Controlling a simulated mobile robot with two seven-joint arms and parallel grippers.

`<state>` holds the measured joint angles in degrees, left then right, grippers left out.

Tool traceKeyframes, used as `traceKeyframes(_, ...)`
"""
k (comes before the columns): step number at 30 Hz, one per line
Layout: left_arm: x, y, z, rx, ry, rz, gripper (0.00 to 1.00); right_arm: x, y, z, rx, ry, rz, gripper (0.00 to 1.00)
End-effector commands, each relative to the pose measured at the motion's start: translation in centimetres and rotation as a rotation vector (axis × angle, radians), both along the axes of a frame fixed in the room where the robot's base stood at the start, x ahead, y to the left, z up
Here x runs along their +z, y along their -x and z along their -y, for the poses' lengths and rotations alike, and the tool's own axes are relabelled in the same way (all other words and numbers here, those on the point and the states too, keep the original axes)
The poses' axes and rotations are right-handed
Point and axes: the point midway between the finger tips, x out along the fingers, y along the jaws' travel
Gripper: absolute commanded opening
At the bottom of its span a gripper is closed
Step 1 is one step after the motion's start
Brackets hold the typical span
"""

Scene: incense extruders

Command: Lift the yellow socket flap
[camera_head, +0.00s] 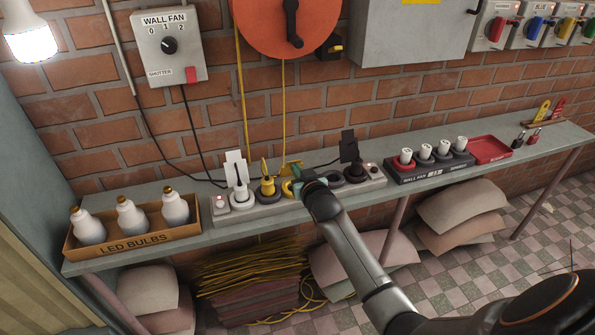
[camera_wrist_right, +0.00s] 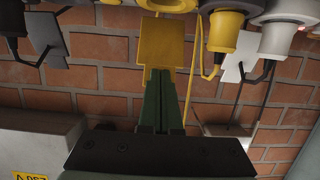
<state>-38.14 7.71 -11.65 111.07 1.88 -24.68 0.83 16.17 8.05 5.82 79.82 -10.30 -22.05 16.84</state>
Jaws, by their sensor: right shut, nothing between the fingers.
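The yellow socket flap (camera_head: 292,167) is on the power strip (camera_head: 252,211), behind the yellow socket (camera_head: 287,188), partly hidden by my right gripper. In the wrist view the yellow flap (camera_wrist_right: 162,42) turns its broad face to the camera, with the fingertips overlapping its lower part. It looks at least partly raised, but its exact tilt is unclear. My right gripper (camera_head: 298,176) is shut and empty, its green fingers (camera_wrist_right: 166,75) at the flap; I cannot tell whether they touch it. My left gripper is not in view.
A yellow plug (camera_head: 267,187) and white plug (camera_head: 240,192) stand left of the gripper, with a raised white flap (camera_head: 236,161). A raised black flap (camera_head: 349,146) and black plug (camera_head: 355,170) stand right. Bulb box (camera_head: 148,238) and plug tray (camera_head: 430,172) flank the strip.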

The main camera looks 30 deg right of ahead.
Motion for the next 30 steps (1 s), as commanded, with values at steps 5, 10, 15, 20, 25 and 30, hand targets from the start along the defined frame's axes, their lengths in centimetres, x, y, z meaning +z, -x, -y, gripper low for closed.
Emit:
traceKeyframes(5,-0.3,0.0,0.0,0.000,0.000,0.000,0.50,0.2,-0.8,0.2,0.000,0.000,0.002,0.00)
traceKeyframes(10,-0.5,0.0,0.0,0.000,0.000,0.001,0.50,0.5,-1.6,0.4,0.000,0.001,0.001,0.00)
traceKeyframes(15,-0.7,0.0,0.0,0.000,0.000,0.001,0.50,0.7,-2.4,0.6,0.000,0.002,0.000,0.00)
traceKeyframes(20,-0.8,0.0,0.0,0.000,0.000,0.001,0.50,0.8,-2.9,0.7,0.000,0.001,0.001,0.00)
traceKeyframes(25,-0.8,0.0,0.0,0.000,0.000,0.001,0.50,0.8,-2.9,0.7,0.000,0.001,0.000,0.00)
traceKeyframes(30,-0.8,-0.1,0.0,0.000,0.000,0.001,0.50,0.9,-2.9,0.7,0.000,0.001,0.000,0.00)
